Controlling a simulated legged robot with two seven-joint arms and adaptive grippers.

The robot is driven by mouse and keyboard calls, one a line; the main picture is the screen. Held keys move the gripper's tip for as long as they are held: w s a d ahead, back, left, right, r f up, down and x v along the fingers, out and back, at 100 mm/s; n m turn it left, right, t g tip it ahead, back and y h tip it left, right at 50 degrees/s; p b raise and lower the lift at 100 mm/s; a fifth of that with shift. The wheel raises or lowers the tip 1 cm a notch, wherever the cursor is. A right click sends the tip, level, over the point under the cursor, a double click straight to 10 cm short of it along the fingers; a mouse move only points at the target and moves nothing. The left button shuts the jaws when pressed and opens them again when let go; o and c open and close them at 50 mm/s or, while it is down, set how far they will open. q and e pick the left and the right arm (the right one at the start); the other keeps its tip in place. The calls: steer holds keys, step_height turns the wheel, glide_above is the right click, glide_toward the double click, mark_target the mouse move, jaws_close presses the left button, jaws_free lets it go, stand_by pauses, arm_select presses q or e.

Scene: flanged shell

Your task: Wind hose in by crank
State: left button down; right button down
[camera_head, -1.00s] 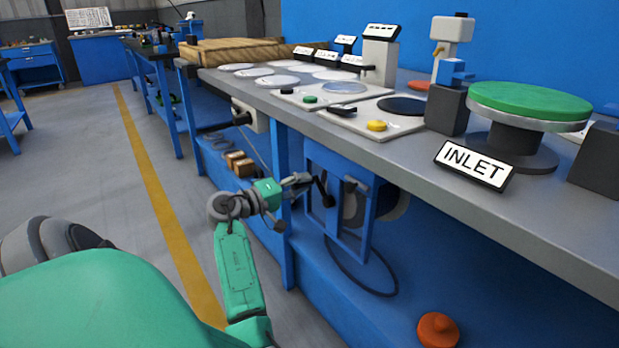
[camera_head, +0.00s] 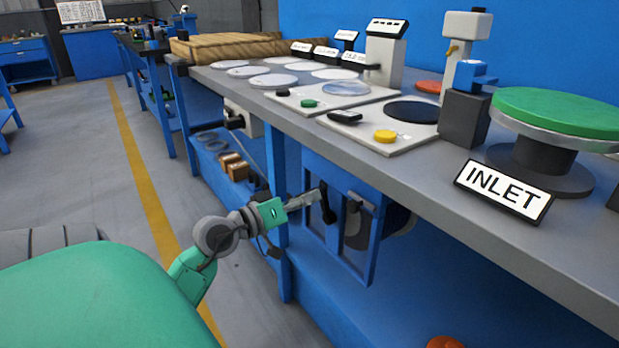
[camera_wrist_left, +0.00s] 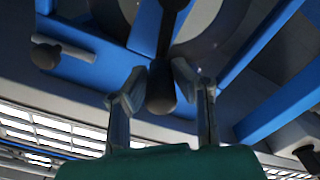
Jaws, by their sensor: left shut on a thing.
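The hose reel sits in a blue frame (camera_head: 372,255) under the bench, with its dark and grey drum (camera_head: 357,226) partly hidden by the frame. A black crank (camera_head: 327,207) stands on its left side. My left gripper (camera_head: 316,197) reaches in from the left and is shut on the crank's handle. In the left wrist view, the dark handle knob (camera_wrist_left: 161,92) lies between the two fingers (camera_wrist_left: 160,90), and the crank arm runs up from it. I cannot make out any hose hanging below the frame. My right gripper is not in view.
The grey bench top (camera_head: 420,180) overhangs the reel. A blue leg (camera_head: 282,220) stands close beside my left forearm. An INLET sign (camera_head: 504,191) and a green-topped disc (camera_head: 560,112) stand above on the bench. An orange object (camera_head: 445,342) lies low at the bottom edge.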

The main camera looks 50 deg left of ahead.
arm_select(q)
steer(key=shift+d+f, duration=0.1)
stand_by(0.3)
steer(key=c, duration=1.4)
jaws_free()
steer(key=shift+o, duration=0.2)
steer(key=shift+s, duration=0.15)
steer(key=s+a, duration=0.1)
steer(key=s, duration=1)
steer(key=shift+s, duration=0.3)
steer(key=shift+a, duration=0.1)
